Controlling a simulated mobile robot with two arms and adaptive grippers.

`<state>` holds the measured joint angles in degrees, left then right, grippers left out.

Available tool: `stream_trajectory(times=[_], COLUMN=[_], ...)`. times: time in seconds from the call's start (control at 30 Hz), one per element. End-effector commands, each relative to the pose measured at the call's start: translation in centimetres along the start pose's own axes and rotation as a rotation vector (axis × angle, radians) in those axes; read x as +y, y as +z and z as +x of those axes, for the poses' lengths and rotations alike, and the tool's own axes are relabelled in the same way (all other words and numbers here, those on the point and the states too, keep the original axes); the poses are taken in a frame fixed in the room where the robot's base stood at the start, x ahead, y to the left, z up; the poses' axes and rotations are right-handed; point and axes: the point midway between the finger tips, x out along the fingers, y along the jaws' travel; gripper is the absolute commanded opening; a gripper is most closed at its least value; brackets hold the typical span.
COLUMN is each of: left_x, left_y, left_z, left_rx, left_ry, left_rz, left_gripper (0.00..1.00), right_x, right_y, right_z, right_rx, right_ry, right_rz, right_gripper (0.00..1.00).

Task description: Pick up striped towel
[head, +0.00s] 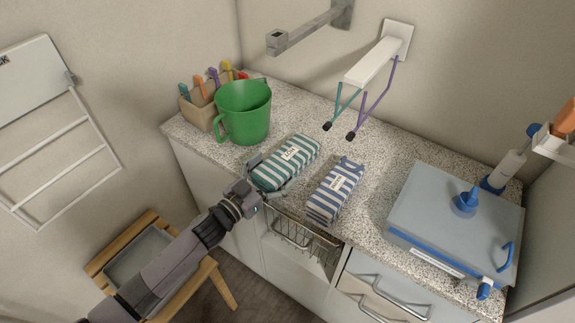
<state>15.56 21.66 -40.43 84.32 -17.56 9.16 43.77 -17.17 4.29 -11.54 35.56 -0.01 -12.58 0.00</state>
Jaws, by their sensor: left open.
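Two folded striped towels with white labels lie side by side on the speckled countertop (388,170). One is green and white (287,163); the other, to its right, is blue and white (336,190). My left gripper (265,178) is open at the front-left end of the green-striped towel. One finger shows at the towel's left corner and the other near its front edge. I cannot tell whether they touch it. The blue-striped towel is apart from the gripper. My right gripper is not in view.
A green bucket (245,112) and a box of colored pegs (203,100) stand behind the gripper. A grey-blue lidded unit (455,222) is on the right. A wire basket (300,238) is below the counter edge. Wall brackets (375,62) overhang the back. A wooden stool (222,290) stands lower left.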

Motion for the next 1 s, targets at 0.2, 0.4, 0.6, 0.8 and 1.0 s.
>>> stream_trajectory(times=[0.2, 0.4, 0.6, 0.8, 1.0], left_x=[0.02, 0.02, 0.01, 0.02, 0.01], left_y=[-0.01, -0.01, 0.0, 0.0, 0.0], left_z=[0.53, 0.5, 0.48, 0.48, 0.48], left_rx=[-0.001, 0.0, 0.0, 0.0, 0.0], left_ry=[0.0, 0.0, 0.0, 0.0, 0.0], left_rz=[0.0, 0.0, 0.0, 0.0, 0.0], left_gripper=[0.88, 0.8, 0.67, 0.54, 0.41], right_x=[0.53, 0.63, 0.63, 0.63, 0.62], right_y=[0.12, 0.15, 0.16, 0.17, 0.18], right_z=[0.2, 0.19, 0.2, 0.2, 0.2], right_rx=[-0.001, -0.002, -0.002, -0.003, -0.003], right_ry=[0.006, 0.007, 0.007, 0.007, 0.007], right_rz=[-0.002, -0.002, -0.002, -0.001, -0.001], right_gripper=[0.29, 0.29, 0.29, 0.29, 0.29])
